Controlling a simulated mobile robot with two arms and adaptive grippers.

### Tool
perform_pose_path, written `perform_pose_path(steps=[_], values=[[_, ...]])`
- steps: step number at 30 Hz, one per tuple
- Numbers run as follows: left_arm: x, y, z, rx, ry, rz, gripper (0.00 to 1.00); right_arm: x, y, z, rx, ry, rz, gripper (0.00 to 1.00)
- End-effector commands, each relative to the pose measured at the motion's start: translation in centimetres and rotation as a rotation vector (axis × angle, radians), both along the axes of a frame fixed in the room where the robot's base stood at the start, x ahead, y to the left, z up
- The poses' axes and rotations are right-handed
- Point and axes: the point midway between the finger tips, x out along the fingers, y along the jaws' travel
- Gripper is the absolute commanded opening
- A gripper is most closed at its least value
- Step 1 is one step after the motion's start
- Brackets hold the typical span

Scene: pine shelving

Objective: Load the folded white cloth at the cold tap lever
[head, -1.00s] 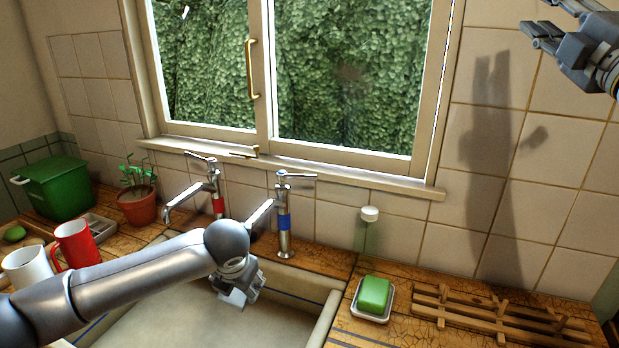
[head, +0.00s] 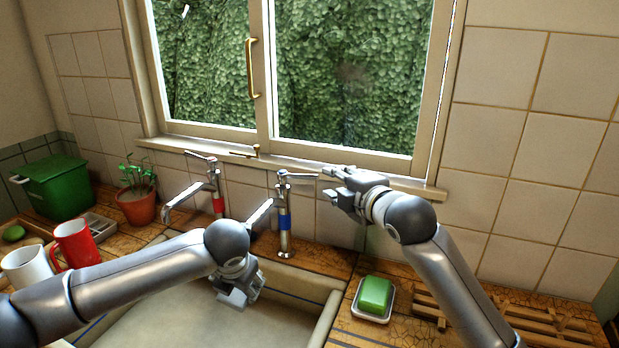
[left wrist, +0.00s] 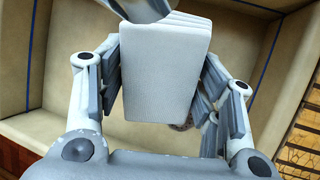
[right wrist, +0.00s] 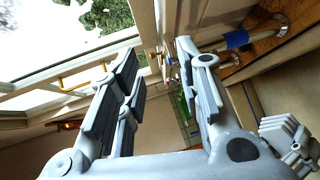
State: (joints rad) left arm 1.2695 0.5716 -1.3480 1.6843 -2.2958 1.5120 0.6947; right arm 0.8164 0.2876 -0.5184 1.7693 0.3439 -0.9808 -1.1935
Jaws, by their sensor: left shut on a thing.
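The folded white cloth (left wrist: 163,75) is a layered block between the fingers of my left gripper (left wrist: 160,85), which is shut on it over the sink. It also shows in the right wrist view (right wrist: 283,130); in the head view it is mostly hidden by my left gripper (head: 238,293). The cold tap (head: 284,222) has a blue band and a chrome lever (head: 300,175) pointing right. My right gripper (head: 336,186) is just right of the lever's end, in front of the sill; a gap to it is hard to judge. Its fingers are apart and empty in the right wrist view (right wrist: 160,85).
The hot tap (head: 217,190) with a red band stands left. Green soap in a dish (head: 374,317) and a wooden rack (head: 545,322) are on the right counter. A red mug (head: 74,244) and a plant pot (head: 137,205) stand left. The sink basin (head: 170,315) is clear.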

Motion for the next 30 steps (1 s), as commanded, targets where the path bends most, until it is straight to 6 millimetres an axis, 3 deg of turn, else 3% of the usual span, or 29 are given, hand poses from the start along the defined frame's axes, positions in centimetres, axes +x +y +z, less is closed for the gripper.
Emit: perform_pose_path(steps=[8, 30], values=[[0.0, 0.0, 0.0, 0.0, 0.0, 0.0, 0.41, 0.6, 1.7, -1.4, 0.0, 0.024, 0.015, 0.33], [0.0, 0.0, 0.0, 0.0, 0.0, 0.0, 0.41, 8.6, 5.2, -3.4, 0.001, 0.024, 0.015, 0.33]])
